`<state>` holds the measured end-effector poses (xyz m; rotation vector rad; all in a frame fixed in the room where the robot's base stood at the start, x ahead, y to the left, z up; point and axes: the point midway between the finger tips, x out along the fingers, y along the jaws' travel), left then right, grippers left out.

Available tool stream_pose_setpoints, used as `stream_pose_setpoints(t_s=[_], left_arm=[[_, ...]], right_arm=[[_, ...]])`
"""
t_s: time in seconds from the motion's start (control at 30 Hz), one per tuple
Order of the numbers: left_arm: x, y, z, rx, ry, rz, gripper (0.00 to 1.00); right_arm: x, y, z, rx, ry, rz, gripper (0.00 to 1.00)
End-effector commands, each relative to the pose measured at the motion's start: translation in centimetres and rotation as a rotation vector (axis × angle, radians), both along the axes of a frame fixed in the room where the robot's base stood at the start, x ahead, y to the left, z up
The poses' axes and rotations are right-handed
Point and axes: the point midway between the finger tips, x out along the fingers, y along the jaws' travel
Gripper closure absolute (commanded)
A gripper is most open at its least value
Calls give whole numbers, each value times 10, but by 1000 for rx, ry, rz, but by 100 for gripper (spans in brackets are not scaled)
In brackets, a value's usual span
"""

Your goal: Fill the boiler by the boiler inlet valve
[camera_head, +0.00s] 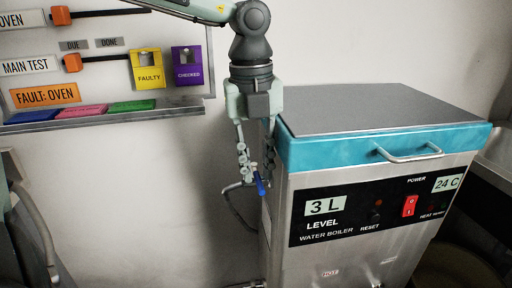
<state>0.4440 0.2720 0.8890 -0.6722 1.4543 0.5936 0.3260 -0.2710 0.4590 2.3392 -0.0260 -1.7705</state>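The water boiler (345,260) is a steel box with a blue lid band on the right; its level display (324,206) reads 3 L. A small blue lever (260,186), apparently the inlet valve's handle, shows at the boiler's left side. My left gripper (257,178) points down beside that side, with its fingers apart and their tips around or just above the blue lever. I cannot tell whether a finger touches it. The valve body is mostly hidden behind the fingers. My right gripper is not in view.
A hose (236,208) curves down the wall left of the boiler. The boiler has a lid handle (408,153), a red power switch (409,206) and a 24 C display (447,183). A wall board (180,105) with sliders and coloured tags hangs at upper left.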

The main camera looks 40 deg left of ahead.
Motion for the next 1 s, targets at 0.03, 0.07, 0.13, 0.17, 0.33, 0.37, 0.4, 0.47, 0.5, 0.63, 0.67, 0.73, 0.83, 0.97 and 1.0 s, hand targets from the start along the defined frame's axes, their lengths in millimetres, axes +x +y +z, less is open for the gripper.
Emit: stream_pose_setpoints(t_s=[0.03,0.07,0.13,0.17,0.33,0.37,0.4,0.47,0.5,0.63,0.67,0.73,0.83,0.97,1.0], left_arm=[[0,0,-2,0,0,-1,80],[0,0,-3,-1,-1,-1,80],[0,0,-4,-1,-1,-1,80],[0,0,-4,-1,-1,-1,80],[0,0,-4,-1,-1,0,81],[0,0,-4,-1,-1,0,85],[0,0,-4,-1,-1,0,90],[0,0,-4,0,0,0,98],[0,0,-4,0,0,0,100],[0,0,-4,0,0,0,100],[0,0,-4,0,0,0,100],[0,0,-4,-1,-1,-14,100],[-2,3,-5,-1,-2,-95,100],[-5,7,-4,-1,-2,-227,100],[-6,8,-4,-1,-2,-257,100]], right_arm=[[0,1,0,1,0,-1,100],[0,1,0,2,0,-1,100],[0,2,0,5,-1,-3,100],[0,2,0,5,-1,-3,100],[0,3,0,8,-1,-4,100],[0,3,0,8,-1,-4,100],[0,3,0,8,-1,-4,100],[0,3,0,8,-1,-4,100],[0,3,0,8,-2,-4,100],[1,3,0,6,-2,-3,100],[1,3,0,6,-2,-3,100],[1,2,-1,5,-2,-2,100],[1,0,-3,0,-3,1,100],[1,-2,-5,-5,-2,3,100],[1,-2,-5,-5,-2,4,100]])
